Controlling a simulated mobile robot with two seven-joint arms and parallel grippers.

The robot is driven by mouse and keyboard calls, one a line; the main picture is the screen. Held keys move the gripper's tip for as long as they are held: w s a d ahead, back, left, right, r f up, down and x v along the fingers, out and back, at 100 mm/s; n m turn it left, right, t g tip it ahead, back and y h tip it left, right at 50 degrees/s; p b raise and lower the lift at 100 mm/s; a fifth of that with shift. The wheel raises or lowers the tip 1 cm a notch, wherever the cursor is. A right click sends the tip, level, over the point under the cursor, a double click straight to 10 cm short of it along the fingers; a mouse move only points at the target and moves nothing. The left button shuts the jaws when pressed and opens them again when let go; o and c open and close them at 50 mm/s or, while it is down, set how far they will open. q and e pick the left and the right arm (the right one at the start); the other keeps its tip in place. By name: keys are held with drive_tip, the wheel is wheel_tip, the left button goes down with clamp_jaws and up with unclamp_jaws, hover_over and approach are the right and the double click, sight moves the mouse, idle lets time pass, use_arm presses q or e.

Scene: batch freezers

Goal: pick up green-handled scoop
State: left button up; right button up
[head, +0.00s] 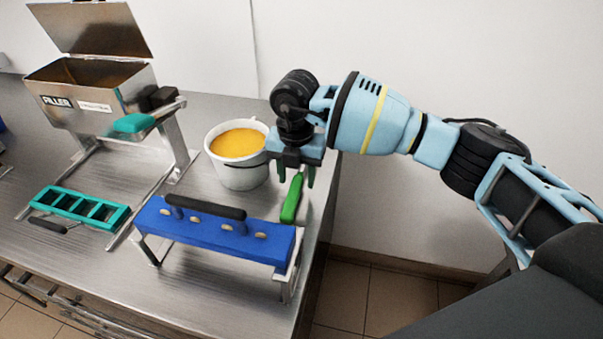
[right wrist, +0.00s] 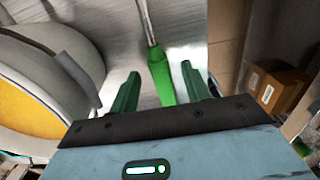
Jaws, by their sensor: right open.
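The green-handled scoop (head: 291,199) lies on the steel table at its right side, between the white bucket and the table's right edge. In the right wrist view its green handle (right wrist: 161,77) and thin metal shaft show; the scoop's far end is out of that view. My right gripper (head: 296,178) is open above the handle's far end in the head view. In the right wrist view my right gripper's two green fingers (right wrist: 157,90) stand apart with the handle between them in the picture. I cannot tell how high they are above it. My left gripper is out of view.
A white bucket (head: 240,177) of orange-yellow mix stands just left of my right gripper. A blue mould rack (head: 215,231) with a black handle is in front. A steel filler (head: 92,90) and a teal mould (head: 80,208) are further left. Cardboard boxes (right wrist: 283,88) lie beyond the table edge.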

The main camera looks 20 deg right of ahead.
sight(297, 182)
wheel_tip(297, 182, down, 2)
drive_tip(key=shift+f, duration=0.25)
clamp_jaws()
drive_tip(key=shift+r, duration=0.1)
wheel_tip(297, 182, up, 10)
idle(0.6)
